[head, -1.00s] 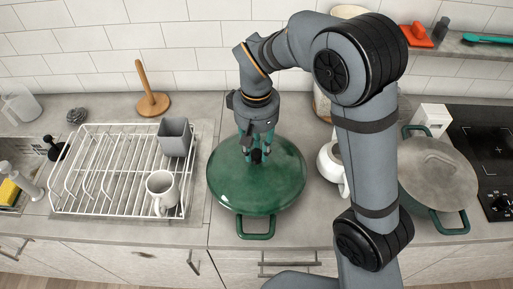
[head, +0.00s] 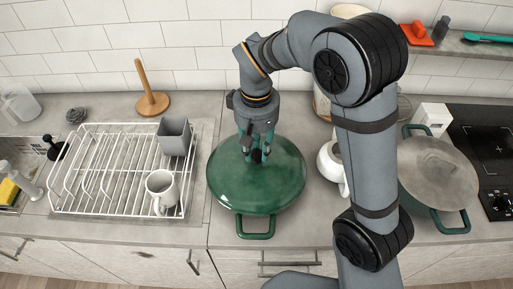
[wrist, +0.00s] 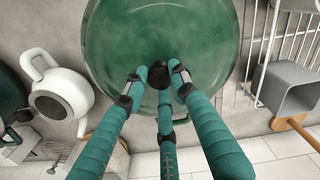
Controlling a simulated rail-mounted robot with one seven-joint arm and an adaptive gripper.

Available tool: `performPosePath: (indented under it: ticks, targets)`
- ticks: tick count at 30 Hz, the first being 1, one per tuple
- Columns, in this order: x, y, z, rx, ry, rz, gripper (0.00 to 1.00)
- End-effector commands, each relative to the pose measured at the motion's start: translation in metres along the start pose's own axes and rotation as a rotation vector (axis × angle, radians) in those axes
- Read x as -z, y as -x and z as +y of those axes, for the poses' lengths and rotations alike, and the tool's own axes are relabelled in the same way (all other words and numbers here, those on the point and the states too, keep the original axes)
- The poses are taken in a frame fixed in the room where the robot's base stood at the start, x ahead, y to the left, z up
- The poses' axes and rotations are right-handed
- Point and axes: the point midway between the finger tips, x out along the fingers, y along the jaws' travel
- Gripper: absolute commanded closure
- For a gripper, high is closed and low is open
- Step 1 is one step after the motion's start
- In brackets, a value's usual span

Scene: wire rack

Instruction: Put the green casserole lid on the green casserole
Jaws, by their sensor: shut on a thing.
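The green casserole (head: 256,229) stands on the counter; only its front handle and a little of its side show. The glossy green lid (head: 228,185) covers its top and hides the inside. The lid looks level and lined up with the pot; I cannot tell whether a small gap is left under the rim. My gripper (head: 256,153) points down at the lid's centre, its fingers closed around the black knob (wrist: 160,75). In the wrist view the green lid (wrist: 120,35) fills the upper middle, with my gripper (wrist: 158,80) at the knob.
A white dish rack (head: 100,205) with a grey cup (head: 174,137) and a white mug (head: 161,190) stands left. A white teapot (head: 328,165) is close on the right, partly behind my arm. A grey-lidded pot (head: 437,175) stands farther right.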

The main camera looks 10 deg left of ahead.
Motion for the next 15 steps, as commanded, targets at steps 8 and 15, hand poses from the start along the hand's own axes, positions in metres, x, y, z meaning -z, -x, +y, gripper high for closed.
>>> performPosePath:
  ticks: [8, 15]
  targets:
    - [0.0003, 0.0002, -0.0002, 0.000, 0.001, 0.001, 0.66]
    - [0.0000, -0.0002, -0.0002, 0.000, 0.001, 0.000, 0.52]
